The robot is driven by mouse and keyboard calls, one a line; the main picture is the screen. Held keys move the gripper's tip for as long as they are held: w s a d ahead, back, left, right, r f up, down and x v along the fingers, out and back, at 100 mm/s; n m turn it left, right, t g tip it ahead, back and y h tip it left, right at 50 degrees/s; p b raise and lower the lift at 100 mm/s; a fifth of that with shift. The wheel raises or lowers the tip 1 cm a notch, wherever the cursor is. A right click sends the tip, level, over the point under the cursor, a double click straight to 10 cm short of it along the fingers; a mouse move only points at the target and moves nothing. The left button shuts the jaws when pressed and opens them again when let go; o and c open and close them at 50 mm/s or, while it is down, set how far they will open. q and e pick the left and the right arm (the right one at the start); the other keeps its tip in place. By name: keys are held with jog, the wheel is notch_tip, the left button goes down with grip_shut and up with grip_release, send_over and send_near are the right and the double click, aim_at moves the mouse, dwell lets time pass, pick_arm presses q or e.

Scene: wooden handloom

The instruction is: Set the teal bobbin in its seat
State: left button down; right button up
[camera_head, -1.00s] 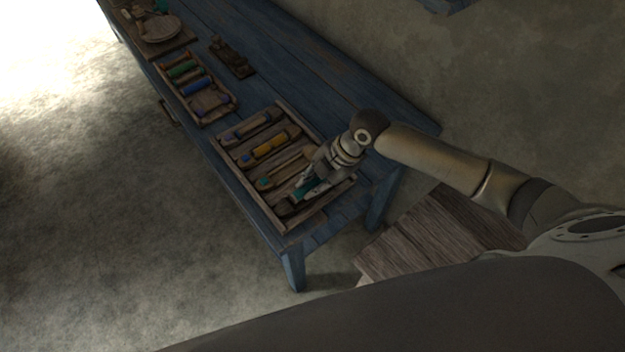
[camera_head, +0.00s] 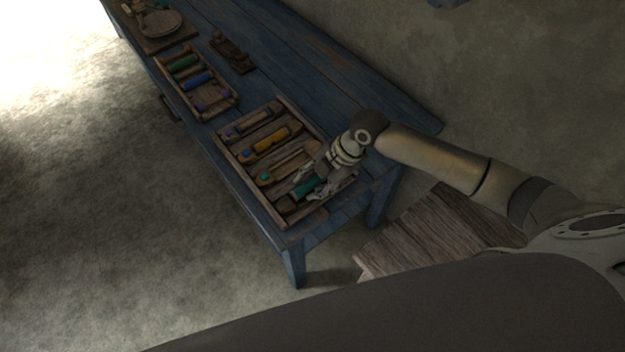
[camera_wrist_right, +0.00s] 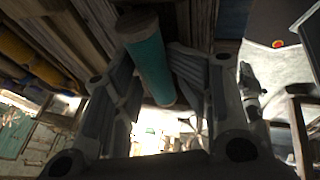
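The teal bobbin (camera_head: 307,187) is at the near end of the wooden tray (camera_head: 249,182), beside the row with a teal mark (camera_head: 264,177). My right gripper (camera_head: 312,186) reaches down over this end, its fingers spread on either side of the bobbin. In the right wrist view the bobbin (camera_wrist_right: 148,58) lies lengthwise between the open fingers (camera_wrist_right: 150,75). I cannot tell whether it rests fully on the tray floor. The row with the teal mark shows bare wood. My left gripper is not in view.
A yellow bobbin (camera_head: 268,143) and a dark grey-blue one (camera_head: 252,122) lie in the tray's farther rows. A second tray (camera_head: 208,115) holds green and blue bobbins. A dark wooden tool (camera_head: 231,54) lies on the blue bench (camera_head: 290,65). A wooden surface (camera_head: 440,235) stands near the bench.

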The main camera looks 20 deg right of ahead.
jog(key=shift+s+d, duration=0.1)
jog(key=shift+d, duration=0.05)
jog(key=w+v, duration=0.1)
jog(key=v, duration=0.6)
jog(key=shift+s+r, duration=0.4)
jog(key=shift+s, duration=0.15)
